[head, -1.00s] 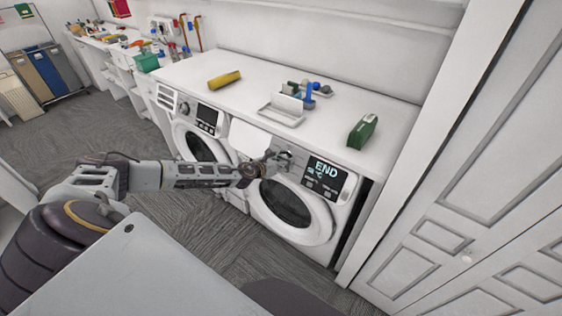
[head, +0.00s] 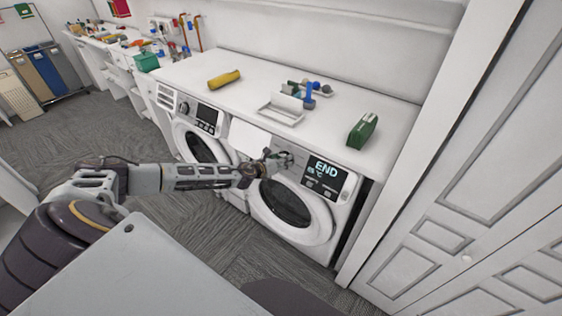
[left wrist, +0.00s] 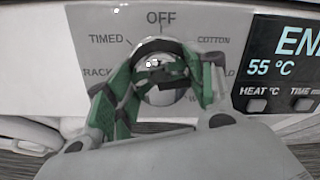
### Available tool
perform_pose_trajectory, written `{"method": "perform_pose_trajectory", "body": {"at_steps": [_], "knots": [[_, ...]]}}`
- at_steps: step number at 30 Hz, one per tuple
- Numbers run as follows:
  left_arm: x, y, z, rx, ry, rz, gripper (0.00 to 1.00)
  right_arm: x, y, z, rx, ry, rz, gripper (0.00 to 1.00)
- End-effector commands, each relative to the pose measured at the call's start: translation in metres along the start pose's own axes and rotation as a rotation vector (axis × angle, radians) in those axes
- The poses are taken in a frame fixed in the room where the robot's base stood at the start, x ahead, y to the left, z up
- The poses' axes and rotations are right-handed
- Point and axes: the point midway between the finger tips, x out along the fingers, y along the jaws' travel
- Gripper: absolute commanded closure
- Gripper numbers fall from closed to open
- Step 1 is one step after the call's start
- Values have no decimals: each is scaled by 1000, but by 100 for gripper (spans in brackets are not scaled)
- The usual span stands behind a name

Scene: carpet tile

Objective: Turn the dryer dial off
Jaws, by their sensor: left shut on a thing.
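The dryer (head: 325,225) is the right-hand machine under the white counter, with a round door and a lit display (head: 324,174) reading END. Its dial (left wrist: 162,84) is a round chrome knob in the left wrist view, below the OFF label and ringed by TIMED, COTTON and RACK. My left gripper (left wrist: 158,85) is shut on the dial, its green-padded fingers on both sides of it. In the head view the left gripper (head: 272,160) is at the panel, left of the display. The dial's pointer is hidden or too unclear to read. My right gripper is out of view.
A second machine (head: 200,130) stands to the left. The counter above holds a yellow roll (head: 224,79), a white tray (head: 281,112), a blue bottle (head: 309,96) and a green box (head: 362,131). A white panelled door (head: 440,235) is close on the right.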

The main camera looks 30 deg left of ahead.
Motion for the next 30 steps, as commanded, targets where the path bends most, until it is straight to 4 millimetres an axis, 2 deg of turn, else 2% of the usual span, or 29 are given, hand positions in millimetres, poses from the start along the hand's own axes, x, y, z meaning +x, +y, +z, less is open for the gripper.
{"method": "perform_pose_trajectory", "body": {"at_steps": [14, 30], "knots": [[0, 1, -2, -415, -19, 33, 70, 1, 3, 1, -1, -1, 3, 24], [-1, 2, -1, -928, -45, 73, 70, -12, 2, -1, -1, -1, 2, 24]]}}
